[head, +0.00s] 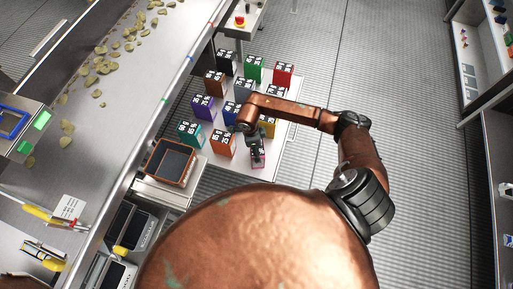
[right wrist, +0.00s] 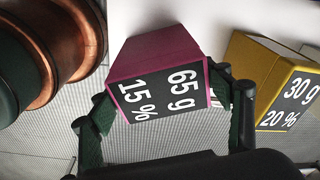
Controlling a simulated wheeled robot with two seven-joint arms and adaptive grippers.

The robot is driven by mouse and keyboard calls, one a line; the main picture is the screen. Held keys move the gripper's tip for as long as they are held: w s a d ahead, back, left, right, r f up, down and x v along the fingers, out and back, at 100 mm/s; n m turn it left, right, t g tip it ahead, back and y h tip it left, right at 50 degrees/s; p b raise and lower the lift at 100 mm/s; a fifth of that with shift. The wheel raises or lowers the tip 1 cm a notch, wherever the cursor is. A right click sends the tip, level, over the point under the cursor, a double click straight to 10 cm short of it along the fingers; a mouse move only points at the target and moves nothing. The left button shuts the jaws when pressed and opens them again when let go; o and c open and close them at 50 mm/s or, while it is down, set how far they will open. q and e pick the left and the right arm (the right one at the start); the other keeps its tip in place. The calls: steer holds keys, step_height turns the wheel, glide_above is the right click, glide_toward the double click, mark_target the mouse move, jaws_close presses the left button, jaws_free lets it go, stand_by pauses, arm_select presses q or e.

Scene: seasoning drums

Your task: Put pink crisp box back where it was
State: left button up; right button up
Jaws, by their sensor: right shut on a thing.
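The pink crisp box (head: 258,160) is at the front right corner of the group of boxes on the white table (head: 284,140). In the right wrist view the pink box (right wrist: 160,88) shows its dark label, "65 g 15 %". My right gripper (head: 256,147) reaches it from above; in the right wrist view its fingers (right wrist: 166,112) are on both sides of the box, shut on it. I cannot tell whether the box's underside touches the table. My left gripper is not in view.
The yellow box (head: 267,128) stands close behind the pink box, and the orange box (head: 222,143) is to its left. Several other coloured boxes fill the table behind. A brown tray (head: 170,162) lies left. Open grey floor (head: 420,150) is to the right.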

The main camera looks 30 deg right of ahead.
steer(key=o, duration=1.7)
steer(key=r, duration=0.4)
steer(key=a+r, duration=0.1)
steer(key=r, duration=0.7)
steer(key=shift+w+a, duration=0.15)
steer(key=shift+w, duration=0.2)
